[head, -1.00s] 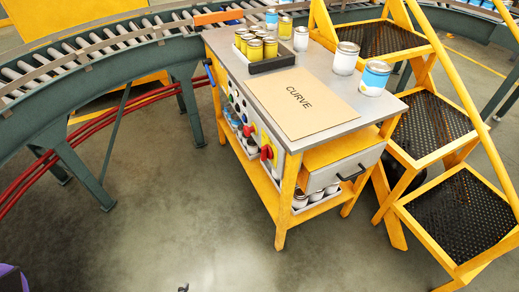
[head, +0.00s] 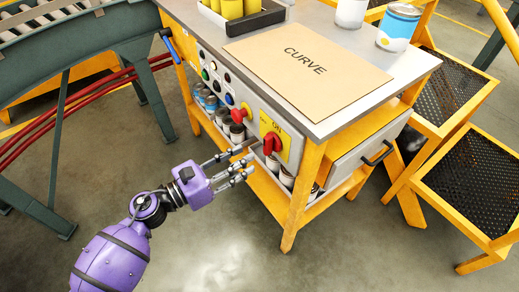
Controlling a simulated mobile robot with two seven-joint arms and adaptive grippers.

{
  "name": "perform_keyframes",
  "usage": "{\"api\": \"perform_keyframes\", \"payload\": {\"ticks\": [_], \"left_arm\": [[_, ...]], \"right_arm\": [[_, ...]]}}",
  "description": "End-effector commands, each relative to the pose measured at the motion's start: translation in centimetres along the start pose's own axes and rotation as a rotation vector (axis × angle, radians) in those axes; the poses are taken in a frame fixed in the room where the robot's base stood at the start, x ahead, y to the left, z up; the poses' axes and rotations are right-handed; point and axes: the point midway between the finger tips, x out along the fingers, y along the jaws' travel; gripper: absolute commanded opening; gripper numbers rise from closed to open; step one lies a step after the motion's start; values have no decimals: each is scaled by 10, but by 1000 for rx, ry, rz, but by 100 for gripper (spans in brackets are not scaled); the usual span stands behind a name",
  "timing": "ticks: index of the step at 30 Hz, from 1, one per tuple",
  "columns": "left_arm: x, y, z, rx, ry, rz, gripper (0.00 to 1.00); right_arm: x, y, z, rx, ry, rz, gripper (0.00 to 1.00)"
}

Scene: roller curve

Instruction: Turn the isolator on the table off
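The isolator is a red rotary handle (head: 272,144) on a yellow plate (head: 284,134) marked ON, on the front panel of the grey-topped table (head: 350,112). My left gripper (head: 243,164) reaches in from the lower left. Its fingers are spread and empty, just left of and slightly below the red handle in the picture. I cannot tell whether a finger touches the panel. My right gripper is not in view.
A red emergency-stop knob (head: 239,115) and several coloured buttons sit left of the isolator. Cans stand on the shelf below. A drawer (head: 368,152) and yellow steps (head: 467,185) are at the right. Floor in front is clear.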

Motion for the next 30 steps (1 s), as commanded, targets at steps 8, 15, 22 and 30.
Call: {"api": "perform_keyframes", "payload": {"ticks": [8,15,22,30], "left_arm": [[46,0,4,-4,-4,1,33],[66,0,2,-7,-3,3,33],[67,0,2,-8,-2,3,33],[67,0,2,-8,-2,3,3]], "right_arm": [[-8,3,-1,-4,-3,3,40],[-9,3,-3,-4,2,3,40],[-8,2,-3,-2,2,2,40],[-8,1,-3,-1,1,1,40]]}}
